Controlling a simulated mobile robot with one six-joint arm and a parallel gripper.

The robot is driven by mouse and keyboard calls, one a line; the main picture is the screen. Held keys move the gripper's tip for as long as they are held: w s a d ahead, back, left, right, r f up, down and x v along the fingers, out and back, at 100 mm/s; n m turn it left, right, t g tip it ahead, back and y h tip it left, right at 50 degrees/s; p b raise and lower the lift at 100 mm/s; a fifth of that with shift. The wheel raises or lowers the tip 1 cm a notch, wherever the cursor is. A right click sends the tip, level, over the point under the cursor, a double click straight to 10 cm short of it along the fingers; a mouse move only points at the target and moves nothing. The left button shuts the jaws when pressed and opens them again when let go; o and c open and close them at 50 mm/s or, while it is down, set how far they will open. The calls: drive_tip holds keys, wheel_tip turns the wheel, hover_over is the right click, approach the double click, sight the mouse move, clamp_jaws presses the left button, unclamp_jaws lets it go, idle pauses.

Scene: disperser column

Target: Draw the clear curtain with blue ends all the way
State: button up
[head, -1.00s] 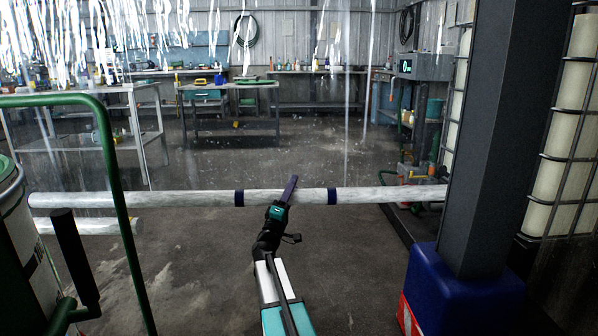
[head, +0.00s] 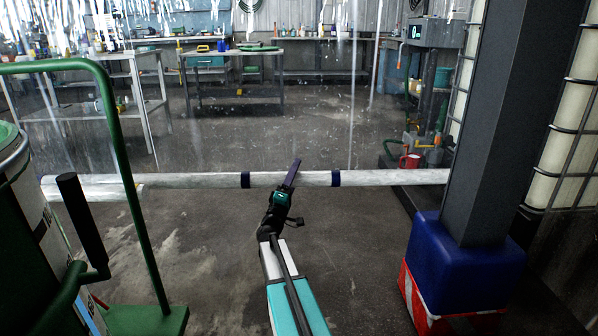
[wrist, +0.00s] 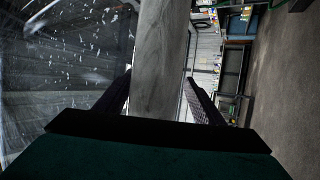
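The clear curtain (head: 250,120) is a see-through sheet with white flecks and streaks. A long pale bar (head: 390,178) with two dark blue bands, seemingly its edge, runs level across the head view. My gripper (head: 285,178) is at the bar between the two bands, about midway. In the wrist view the bar (wrist: 158,60) lies between both fingers (wrist: 158,100), which look closed onto its sides. The clear sheet (wrist: 70,65) hangs on the left there. The finger contact on the bar is partly hidden.
A dark post (head: 500,120) with a blue and red padded base (head: 455,270) stands at right, beside caged pale tanks (head: 565,150). A green-framed cart with a drum (head: 30,220) is close at left. Benches (head: 235,60) stand beyond the curtain. The floor between cart and post is open.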

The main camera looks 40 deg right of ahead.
drive_tip(key=shift+s+d+r, duration=0.1)
drive_tip(key=shift+r, duration=0.05)
drive_tip(key=shift+s, duration=0.1)
drive_tip(key=shift+s+a+f+p, duration=0.25)
drive_tip(key=shift+a+p, duration=0.15)
drive_tip(key=shift+a, duration=0.1)
drive_tip(key=p+v, duration=0.4)
drive_tip(key=v, duration=0.8)
drive_tip(key=shift+a+f, duration=0.2)
drive_tip(key=shift+f, duration=0.05)
drive_tip(key=shift+r, duration=0.1)
